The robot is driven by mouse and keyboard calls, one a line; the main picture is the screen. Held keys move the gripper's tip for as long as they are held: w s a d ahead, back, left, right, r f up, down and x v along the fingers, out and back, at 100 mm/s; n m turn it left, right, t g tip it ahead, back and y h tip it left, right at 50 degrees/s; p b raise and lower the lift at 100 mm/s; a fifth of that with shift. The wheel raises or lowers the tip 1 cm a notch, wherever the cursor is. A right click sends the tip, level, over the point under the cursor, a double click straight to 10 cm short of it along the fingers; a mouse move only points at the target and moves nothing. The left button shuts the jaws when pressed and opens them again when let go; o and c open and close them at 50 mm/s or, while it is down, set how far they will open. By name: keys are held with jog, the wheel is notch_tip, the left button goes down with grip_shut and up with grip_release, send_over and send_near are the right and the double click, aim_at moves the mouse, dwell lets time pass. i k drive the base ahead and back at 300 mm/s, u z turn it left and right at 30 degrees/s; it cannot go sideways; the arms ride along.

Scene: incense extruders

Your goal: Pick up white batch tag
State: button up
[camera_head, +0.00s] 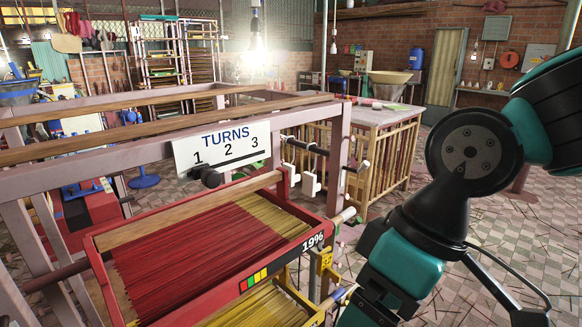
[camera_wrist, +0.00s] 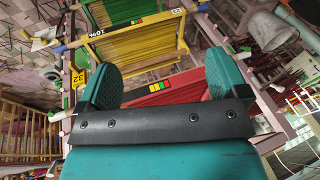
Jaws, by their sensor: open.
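White tag-like pieces (camera_head: 309,184) hang from a dark rod at the right end of the rack in the head view; I cannot tell which is the batch tag. A yellow numbered tag (camera_head: 326,263) hangs lower, at the corner of the red tray, and also shows in the wrist view (camera_wrist: 80,78). My gripper (camera_wrist: 166,80) is open, with its two teal pads wide apart and nothing visible between them. It faces the stacked trays. Its fingertips are not clearly visible in the head view.
A red tray (camera_head: 262,266) of red and yellow sticks, marked 19%, sits in the pink rack (camera_head: 343,150). A white TURNS sign (camera_head: 222,143) hangs above it. A slatted table (camera_head: 385,118) stands behind. Tiled floor (camera_head: 450,215) shows between the rack and my arm.

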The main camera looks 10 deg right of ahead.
aim_at(293, 179)
jog(key=z, duration=1.55)
jog(key=i, duration=2.3)
jog(key=u, duration=2.1)
jog(key=i, duration=0.5)
